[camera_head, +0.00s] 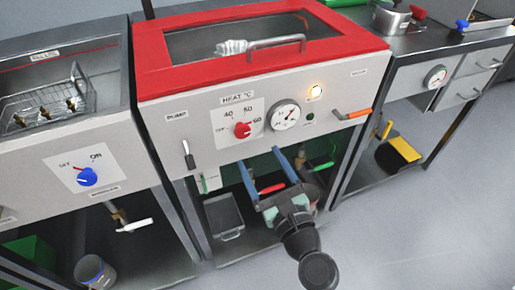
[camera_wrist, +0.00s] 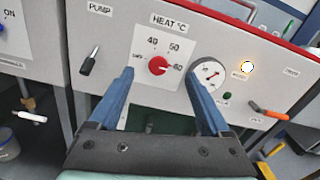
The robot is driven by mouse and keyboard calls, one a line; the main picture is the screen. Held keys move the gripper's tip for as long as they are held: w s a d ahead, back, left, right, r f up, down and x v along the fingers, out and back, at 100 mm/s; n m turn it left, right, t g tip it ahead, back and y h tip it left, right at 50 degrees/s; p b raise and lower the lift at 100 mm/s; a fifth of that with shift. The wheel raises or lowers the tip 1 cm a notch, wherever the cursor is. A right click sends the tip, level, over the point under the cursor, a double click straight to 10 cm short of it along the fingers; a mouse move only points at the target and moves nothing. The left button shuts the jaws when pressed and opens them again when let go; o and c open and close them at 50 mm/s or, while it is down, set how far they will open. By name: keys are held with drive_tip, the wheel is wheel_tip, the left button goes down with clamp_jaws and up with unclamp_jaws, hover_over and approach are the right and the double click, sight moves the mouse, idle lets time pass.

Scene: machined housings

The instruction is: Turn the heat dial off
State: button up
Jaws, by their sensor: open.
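The red heat dial (camera_head: 242,130) sits on a white plate under the label HEAT °C on the front panel of the red-lidded unit. Its scale has OFF at the left, then 40, 50 and 60. Its pointer appears turned to the right, near 60. My gripper (camera_head: 260,157) is open and empty, below and in front of the panel, apart from the dial. In the wrist view the heat dial (camera_wrist: 157,65) shows between the two blue fingers, nearer the left one. Nothing hides the dial.
A round gauge (camera_head: 285,115) is right of the dial, with a lit amber lamp (camera_head: 316,91) and a green button (camera_head: 310,117) beyond. A PUMP lever (camera_head: 187,152) is at left, an orange handle (camera_head: 358,114) at right. A blue dial (camera_head: 87,177) is on the left unit.

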sight(244, 133)
drive_tip(key=w+a+f+b, duration=0.1)
drive_tip(key=w, duration=0.3)
drive_tip(key=w+a+f+m, duration=0.1)
drive_tip(key=w, duration=0.2)
drive_tip(key=w+a+f+m+b, duration=0.1)
drive_tip(key=w, duration=0.3)
drive_tip(key=shift+w+a+b, duration=0.15)
drive_tip(key=shift+w+b, duration=0.15)
drive_tip(key=shift+b, duration=0.05)
clamp_jaws()
